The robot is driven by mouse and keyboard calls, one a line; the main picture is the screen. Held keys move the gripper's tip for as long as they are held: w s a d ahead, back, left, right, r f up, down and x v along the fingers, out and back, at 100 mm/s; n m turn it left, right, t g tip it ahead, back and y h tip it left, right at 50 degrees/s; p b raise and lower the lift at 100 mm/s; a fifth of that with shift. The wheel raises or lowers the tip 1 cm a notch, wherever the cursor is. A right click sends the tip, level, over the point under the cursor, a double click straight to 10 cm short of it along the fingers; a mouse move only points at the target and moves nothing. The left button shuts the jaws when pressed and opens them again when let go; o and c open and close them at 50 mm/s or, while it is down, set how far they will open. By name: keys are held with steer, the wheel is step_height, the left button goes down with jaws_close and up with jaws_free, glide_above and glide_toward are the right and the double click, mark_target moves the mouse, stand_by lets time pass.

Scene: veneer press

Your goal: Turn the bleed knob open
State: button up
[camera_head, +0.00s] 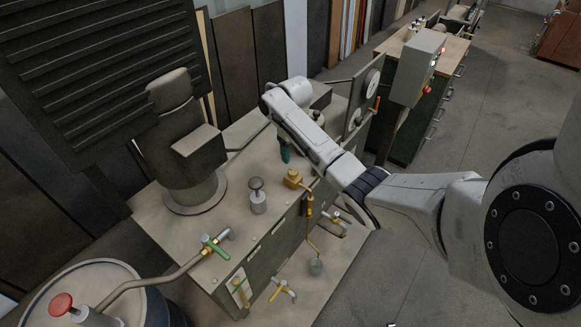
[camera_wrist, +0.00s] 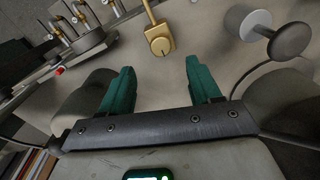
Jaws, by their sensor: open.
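A brass fitting with a round knob (camera_head: 293,178), which looks like the bleed knob, sits on the bench top near its front edge. In the wrist view the brass knob (camera_wrist: 160,46) shows its face with a dark line across it, and a brass pipe runs up from it. My gripper (camera_wrist: 158,68) is open, its two green fingers apart and empty, with the knob beyond the gap between their tips. In the head view the green fingers of my gripper (camera_head: 285,153) show just behind the brass fitting; much of the gripper is hidden by my arm.
A dark-topped knob on a grey cylinder (camera_head: 257,197) stands left of the fitting and also shows in the wrist view (camera_wrist: 289,40). A green-handled valve (camera_head: 214,246) is at the front left. A small cup (camera_head: 316,267) sits below the brass pipe. A grey control box (camera_head: 416,68) stands right.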

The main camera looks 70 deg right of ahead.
mark_target(294, 172)
step_height(294, 172, down, 9)
steer(key=shift+r, duration=0.2)
stand_by(0.3)
steer(key=c, duration=1)
steer(key=shift+c, duration=0.2)
